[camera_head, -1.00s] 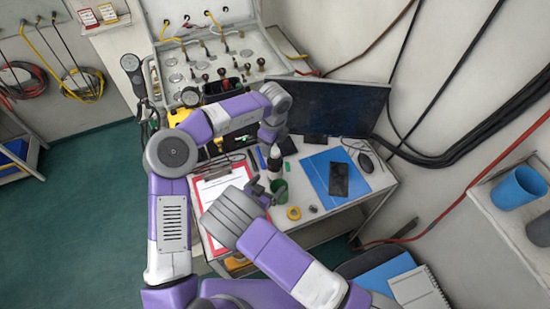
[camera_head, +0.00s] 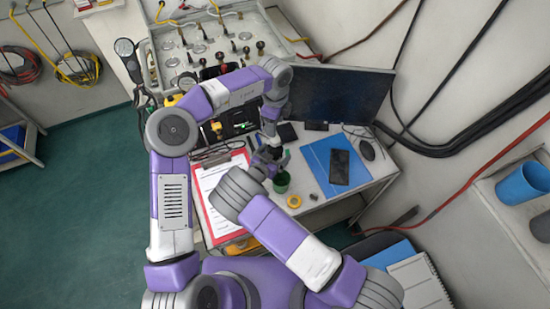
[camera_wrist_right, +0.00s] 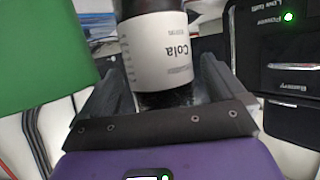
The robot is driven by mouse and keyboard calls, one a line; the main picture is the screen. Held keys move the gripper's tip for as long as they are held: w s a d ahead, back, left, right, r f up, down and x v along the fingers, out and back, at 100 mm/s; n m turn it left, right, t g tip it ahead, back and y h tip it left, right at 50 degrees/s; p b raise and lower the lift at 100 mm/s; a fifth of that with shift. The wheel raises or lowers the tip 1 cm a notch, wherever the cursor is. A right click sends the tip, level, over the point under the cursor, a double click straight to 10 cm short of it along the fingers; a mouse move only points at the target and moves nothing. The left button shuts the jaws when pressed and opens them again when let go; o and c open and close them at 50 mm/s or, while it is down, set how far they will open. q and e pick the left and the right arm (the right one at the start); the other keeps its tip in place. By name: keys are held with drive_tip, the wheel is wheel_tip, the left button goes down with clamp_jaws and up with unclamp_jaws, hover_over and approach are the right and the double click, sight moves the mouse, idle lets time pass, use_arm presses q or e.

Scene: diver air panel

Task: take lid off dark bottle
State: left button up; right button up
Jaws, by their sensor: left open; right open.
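The dark bottle with a white Cola label (camera_wrist_right: 158,52) stands between the fingers of my right gripper (camera_head: 267,160) in the right wrist view. The fingers lie on either side of the bottle and are open. In the head view the bottle is mostly hidden by my grippers. My left gripper (camera_head: 269,140) is open and points down over the bottle's place, just above my right gripper. The lid is hidden, and I cannot tell whether the left fingers touch it.
A green cup (camera_head: 282,183) stands close beside my right gripper. A yellow tape roll (camera_head: 294,201), a clipboard (camera_head: 222,190), a blue folder (camera_head: 318,157) with a black phone (camera_head: 340,168), and a monitor (camera_head: 338,98) share the table.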

sight(275, 140)
use_arm(q)
drive_tip(key=shift+w+f, duration=0.1)
drive_tip(key=shift+w, duration=0.1)
use_arm(e)
drive_tip(key=shift+w+f, duration=0.1)
drive_tip(key=shift+w, duration=0.05)
drive_tip(key=c, duration=0.4)
clamp_jaws()
use_arm(q)
drive_tip(key=m, duration=0.6)
drive_tip(key=shift+m, duration=0.3)
drive_tip(key=m, duration=0.3)
drive_tip(key=shift+s+m, duration=0.1)
drive_tip(key=shift+m, duration=0.2)
drive_tip(key=m, duration=0.3)
drive_tip(key=shift+m, duration=0.4)
drive_tip(key=m, duration=1.2)
drive_tip(key=shift+m, duration=0.3)
drive_tip(key=m, duration=1.4)
drive_tip(key=shift+m, duration=0.4)
drive_tip(key=m, duration=1.1)
drive_tip(key=shift+m, duration=0.4)
drive_tip(key=shift+f+m, duration=0.25)
drive_tip(key=shift+m, duration=0.15)
wheel_tip(275, 140, down, 8)
drive_tip(key=shift+r, duration=0.25)
